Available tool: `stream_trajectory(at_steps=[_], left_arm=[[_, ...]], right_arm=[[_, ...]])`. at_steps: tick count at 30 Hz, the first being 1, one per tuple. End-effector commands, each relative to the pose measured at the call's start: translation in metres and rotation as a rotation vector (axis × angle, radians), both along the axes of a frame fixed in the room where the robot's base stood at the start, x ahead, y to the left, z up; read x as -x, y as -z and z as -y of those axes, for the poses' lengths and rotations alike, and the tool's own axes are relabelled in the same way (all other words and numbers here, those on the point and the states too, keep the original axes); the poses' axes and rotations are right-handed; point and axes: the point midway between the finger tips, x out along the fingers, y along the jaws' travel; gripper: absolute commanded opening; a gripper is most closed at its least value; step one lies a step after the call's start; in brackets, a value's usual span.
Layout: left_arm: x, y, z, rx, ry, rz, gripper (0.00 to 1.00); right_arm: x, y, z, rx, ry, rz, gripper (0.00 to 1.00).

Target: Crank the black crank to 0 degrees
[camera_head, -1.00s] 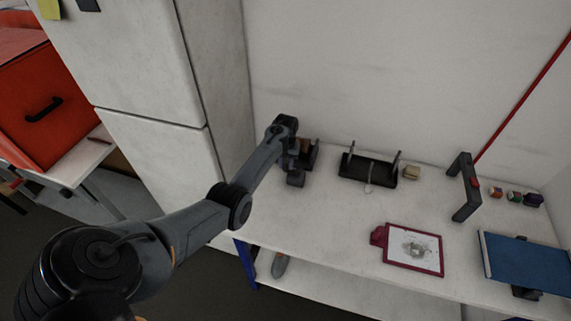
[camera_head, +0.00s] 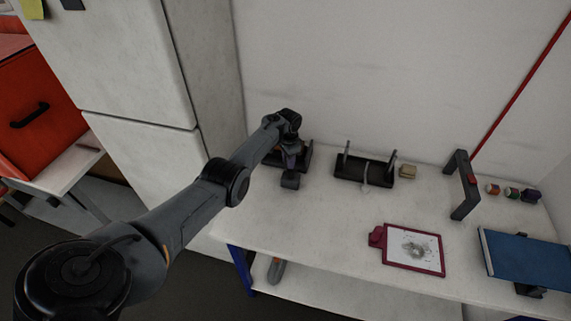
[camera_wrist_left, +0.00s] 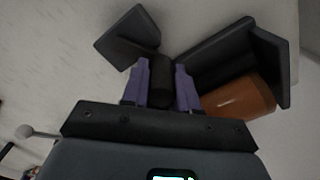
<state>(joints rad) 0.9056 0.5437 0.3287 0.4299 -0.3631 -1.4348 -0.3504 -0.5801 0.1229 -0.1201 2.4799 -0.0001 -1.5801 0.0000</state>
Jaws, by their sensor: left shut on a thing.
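The black crank's handle (camera_wrist_left: 160,92) shows in the left wrist view as a dark cylinder between my left gripper's purple fingers (camera_wrist_left: 160,80). The gripper is shut on it. A dark angular piece (camera_wrist_left: 127,36) lies at the handle's upper left. A dark holder (camera_wrist_left: 228,50) with an orange-brown cylinder (camera_wrist_left: 240,98) sits to the right. In the head view my left gripper (camera_head: 289,163) is at the holder (camera_head: 304,160) at the back left of the table, and it hides most of the crank. My right gripper is not in view.
The white table (camera_head: 330,225) has a black stand (camera_head: 362,170), a tan block (camera_head: 407,171), a dark upright frame (camera_head: 464,185), a red clipboard (camera_head: 413,267) and a blue panel (camera_head: 528,262). A tall white cabinet (camera_head: 120,70) stands left. The table's middle is clear.

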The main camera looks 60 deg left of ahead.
Motion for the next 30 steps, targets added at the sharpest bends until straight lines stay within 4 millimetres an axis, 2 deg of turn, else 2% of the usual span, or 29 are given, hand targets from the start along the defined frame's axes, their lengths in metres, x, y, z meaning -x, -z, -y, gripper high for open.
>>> stream_trajectory(at_steps=[3,15,30], left_arm=[[-0.005,0.003,0.002,0.0,0.107,0.002,0.0],[-0.015,0.002,0.01,0.0,0.397,0.0,0.0],[-0.018,0.001,0.014,0.0,0.507,-0.001,0.0]], right_arm=[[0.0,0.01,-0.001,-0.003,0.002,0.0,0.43],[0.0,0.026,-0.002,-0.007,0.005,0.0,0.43],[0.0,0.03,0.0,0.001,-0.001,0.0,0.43]])
